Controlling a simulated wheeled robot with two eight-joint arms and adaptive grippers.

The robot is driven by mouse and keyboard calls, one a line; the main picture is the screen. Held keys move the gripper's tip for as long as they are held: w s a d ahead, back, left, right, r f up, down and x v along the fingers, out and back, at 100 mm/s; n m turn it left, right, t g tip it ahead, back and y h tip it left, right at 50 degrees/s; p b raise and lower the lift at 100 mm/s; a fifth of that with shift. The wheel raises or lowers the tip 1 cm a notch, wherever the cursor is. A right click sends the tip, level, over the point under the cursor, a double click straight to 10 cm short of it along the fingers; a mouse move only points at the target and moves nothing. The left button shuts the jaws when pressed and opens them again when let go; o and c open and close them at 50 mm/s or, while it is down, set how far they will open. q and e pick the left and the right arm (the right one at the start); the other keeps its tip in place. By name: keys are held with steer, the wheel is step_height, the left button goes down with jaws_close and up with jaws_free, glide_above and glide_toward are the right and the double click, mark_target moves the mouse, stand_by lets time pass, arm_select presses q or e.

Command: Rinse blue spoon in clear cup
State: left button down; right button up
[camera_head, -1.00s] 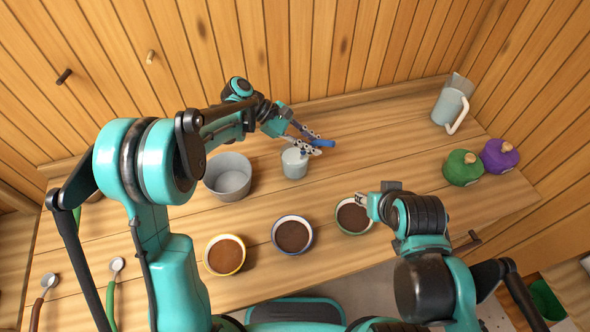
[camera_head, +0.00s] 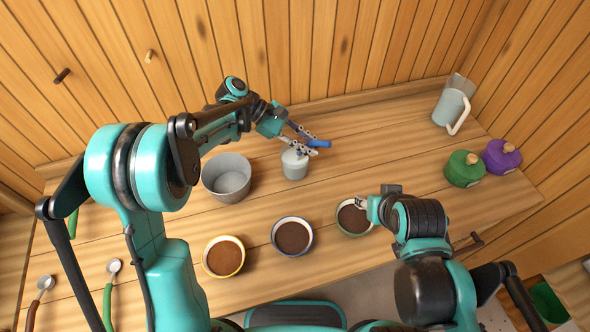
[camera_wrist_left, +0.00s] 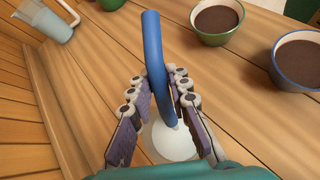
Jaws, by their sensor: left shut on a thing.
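My left gripper (camera_head: 302,144) is shut on the blue spoon (camera_head: 319,143) directly above the clear cup (camera_head: 294,167). In the left wrist view the blue handle (camera_wrist_left: 154,60) rises between the fingers (camera_wrist_left: 155,110), tilted, and its lower end meets the pale round shape of the cup (camera_wrist_left: 176,143). I cannot tell how deep the spoon's head sits in it. The cup stands upright on the counter. My right gripper (camera_head: 365,202) is beside the green-rimmed bowl of soil (camera_head: 342,229), and its fingers are too small to judge.
A grey pot (camera_head: 226,192) stands just left of the cup. A yellow-rimmed bowl (camera_head: 223,274) and a blue-rimmed bowl (camera_head: 277,245) stand in front. A pitcher (camera_head: 446,110), a green jar (camera_head: 463,170) and a purple jar (camera_head: 502,155) are at the right. The counter behind the cup is clear.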

arm_select(q)
step_height(320, 180, up, 8)
steer(key=p, duration=0.5)
steer(key=shift+f, duration=0.1)
stand_by(0.4)
